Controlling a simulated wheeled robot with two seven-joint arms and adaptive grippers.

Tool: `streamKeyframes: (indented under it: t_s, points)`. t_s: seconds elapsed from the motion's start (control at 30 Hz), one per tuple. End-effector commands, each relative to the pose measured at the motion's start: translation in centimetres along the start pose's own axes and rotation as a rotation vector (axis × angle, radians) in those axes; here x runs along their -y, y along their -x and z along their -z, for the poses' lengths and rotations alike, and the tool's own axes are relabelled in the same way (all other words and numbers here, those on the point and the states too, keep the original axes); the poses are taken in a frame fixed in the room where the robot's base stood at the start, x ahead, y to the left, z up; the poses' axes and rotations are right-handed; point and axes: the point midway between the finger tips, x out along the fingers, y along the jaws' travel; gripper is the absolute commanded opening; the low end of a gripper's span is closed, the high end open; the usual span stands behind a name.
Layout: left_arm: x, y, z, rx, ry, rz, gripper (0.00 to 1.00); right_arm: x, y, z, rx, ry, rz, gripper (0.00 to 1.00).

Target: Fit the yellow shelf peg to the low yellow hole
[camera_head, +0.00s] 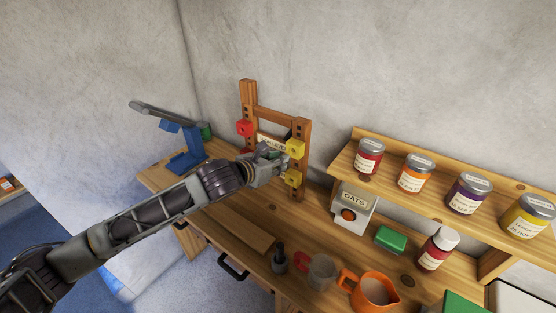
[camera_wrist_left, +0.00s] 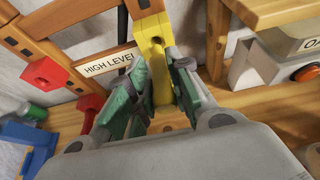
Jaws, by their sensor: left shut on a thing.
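A wooden frame (camera_head: 249,100) stands at the back of the bench. Its right post carries an upper yellow block (camera_head: 294,148) and a low yellow block (camera_head: 293,178). My left gripper (camera_head: 283,155) is at this post, beside the upper block. In the left wrist view a yellow block with a dark hole (camera_wrist_left: 156,42) is just beyond the fingertips. My left gripper (camera_wrist_left: 160,85) is shut on a yellow piece (camera_wrist_left: 162,88), apparently the shelf peg. It overlaps the block in sight, so I cannot tell whether they touch. My right gripper is not in view.
A red block (camera_head: 244,128) is on the left post. A "HIGH LEVEL" label (camera_wrist_left: 108,62) is on the frame. A blue stand (camera_head: 186,160) is left. An oats box (camera_head: 353,210), orange mug (camera_head: 370,292) and jar shelf (camera_head: 400,181) are right.

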Motion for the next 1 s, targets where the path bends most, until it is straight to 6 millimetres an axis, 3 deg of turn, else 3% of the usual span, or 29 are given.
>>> streamKeyframes:
  t_s: [1.0]
  points:
    - [0.0,1.7,0.7,0.000,0.000,0.001,0.00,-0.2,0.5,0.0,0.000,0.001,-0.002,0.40]
